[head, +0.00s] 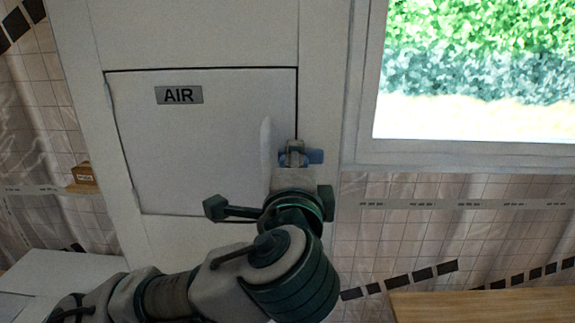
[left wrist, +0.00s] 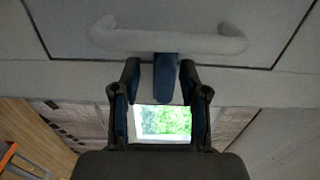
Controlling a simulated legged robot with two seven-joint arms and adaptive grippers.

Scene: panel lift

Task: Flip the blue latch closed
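The white panel (head: 190,140) with the AIR label lies flat in its frame, with a dark seam around it. A pale bar handle (head: 266,142) stands near its right edge and also shows in the left wrist view (left wrist: 165,38). The blue latch (head: 316,156) is at the panel's right edge, partly hidden by my gripper. In the left wrist view the latch (left wrist: 166,80) lies across the seam onto the frame. My left gripper (head: 293,152) is at the latch. Its fingers (left wrist: 160,75) are apart on both sides of the latch, with a gap on the left. My right gripper is out of view.
A window (head: 475,70) is at the upper right. A wooden surface (head: 485,305) is at the lower right and a white surface (head: 60,280) at the lower left. A small brown box (head: 84,173) sits on a ledge at the left.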

